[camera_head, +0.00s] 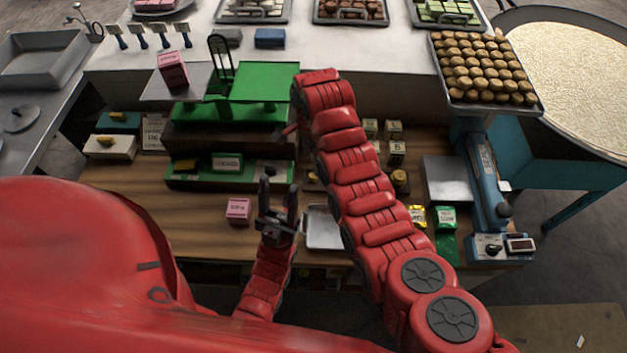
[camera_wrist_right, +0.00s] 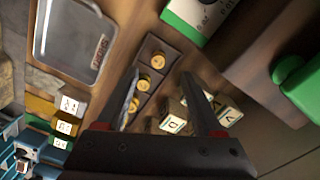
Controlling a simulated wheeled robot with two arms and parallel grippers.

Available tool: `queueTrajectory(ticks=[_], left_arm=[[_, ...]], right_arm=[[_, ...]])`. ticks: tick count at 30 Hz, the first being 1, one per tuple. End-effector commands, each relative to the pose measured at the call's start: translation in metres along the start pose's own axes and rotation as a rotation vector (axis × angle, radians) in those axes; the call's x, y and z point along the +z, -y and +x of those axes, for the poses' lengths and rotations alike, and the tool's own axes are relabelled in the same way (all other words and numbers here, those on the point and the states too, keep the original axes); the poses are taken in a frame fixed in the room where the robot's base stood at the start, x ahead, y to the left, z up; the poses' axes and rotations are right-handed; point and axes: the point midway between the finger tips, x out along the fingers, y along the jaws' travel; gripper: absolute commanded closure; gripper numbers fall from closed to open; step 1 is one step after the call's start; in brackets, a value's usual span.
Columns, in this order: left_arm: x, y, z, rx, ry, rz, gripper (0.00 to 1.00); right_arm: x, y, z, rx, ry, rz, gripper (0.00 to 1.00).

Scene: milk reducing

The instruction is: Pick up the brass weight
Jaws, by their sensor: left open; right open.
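Several round brass weights (camera_wrist_right: 152,60) sit in a row in a dark narrow holder (camera_wrist_right: 168,50) in the right wrist view. My right gripper (camera_wrist_right: 160,78) is open above the holder, its fingers spread over the near part of the row. Nothing is visibly held, and the fingers partly cover the nearer weights. In the head view my right arm hides most of this spot and the right gripper. My left gripper (camera_head: 279,186) is open and empty over the front of the wooden counter, left of a metal tray (camera_head: 323,230).
Labelled blocks (camera_wrist_right: 172,124) lie close to the right gripper's fingers. A green scale (camera_head: 265,85) with a pink carton (camera_head: 172,70) stands behind. Another pink carton (camera_head: 238,210) is left of my left gripper. A blue scale (camera_head: 482,175) stands at right.

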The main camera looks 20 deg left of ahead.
Motion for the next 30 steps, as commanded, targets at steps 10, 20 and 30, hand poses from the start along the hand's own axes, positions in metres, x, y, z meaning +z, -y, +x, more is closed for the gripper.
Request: queueTrajectory(ticks=[10,20,30], left_arm=[[0.0,0.0,0.002,0.0,0.001,0.0,0.5],[0.001,0.0,-0.006,0.0,0.001,0.0,0.5],[0.001,0.0,-0.005,0.0,0.001,0.0,0.5]], right_arm=[[-0.002,0.001,0.026,-0.003,-0.001,0.001,0.31],[-0.004,-0.001,0.07,-0.001,-0.001,0.001,0.31],[-0.004,0.0,0.069,-0.004,-0.001,0.001,0.62]])
